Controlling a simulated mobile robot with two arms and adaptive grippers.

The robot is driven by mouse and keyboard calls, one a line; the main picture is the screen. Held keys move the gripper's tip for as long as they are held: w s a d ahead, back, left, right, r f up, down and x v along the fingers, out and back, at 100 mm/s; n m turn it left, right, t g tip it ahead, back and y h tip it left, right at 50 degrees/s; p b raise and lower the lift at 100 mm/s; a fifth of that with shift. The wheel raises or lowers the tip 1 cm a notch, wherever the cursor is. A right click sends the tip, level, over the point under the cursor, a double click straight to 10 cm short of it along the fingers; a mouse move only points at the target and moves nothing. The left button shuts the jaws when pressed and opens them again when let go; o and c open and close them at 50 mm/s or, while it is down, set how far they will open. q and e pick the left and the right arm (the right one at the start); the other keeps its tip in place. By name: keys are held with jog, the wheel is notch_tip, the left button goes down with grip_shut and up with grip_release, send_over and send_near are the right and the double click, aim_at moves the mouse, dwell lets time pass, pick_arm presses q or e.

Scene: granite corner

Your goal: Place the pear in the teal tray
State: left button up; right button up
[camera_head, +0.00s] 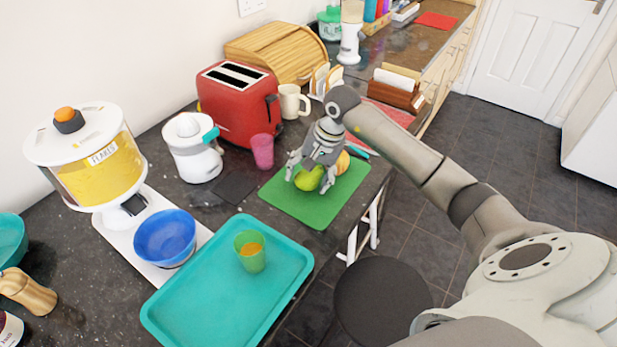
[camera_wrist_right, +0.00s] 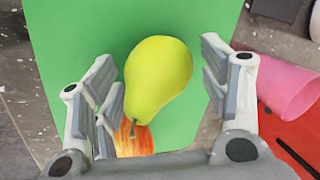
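The yellow-green pear (camera_head: 309,178) lies on the green cutting board (camera_head: 288,207). My right gripper (camera_head: 311,183) is over the board with its fingers on either side of the pear. The teal tray (camera_head: 200,302) lies at the front of the counter, holding a green cup (camera_head: 249,251) with something orange inside. My left gripper is not in view.
An orange-yellow fruit (camera_head: 343,162) lies on the board beside the pear, partly hidden by my gripper. A pink cup (camera_head: 262,151), red toaster (camera_head: 238,103) and white mug (camera_head: 292,101) stand behind the board. A blue bowl (camera_head: 165,238) is left of the tray.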

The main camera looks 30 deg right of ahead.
jog(key=c, duration=0.9)
jog(key=shift+r, duration=0.1)
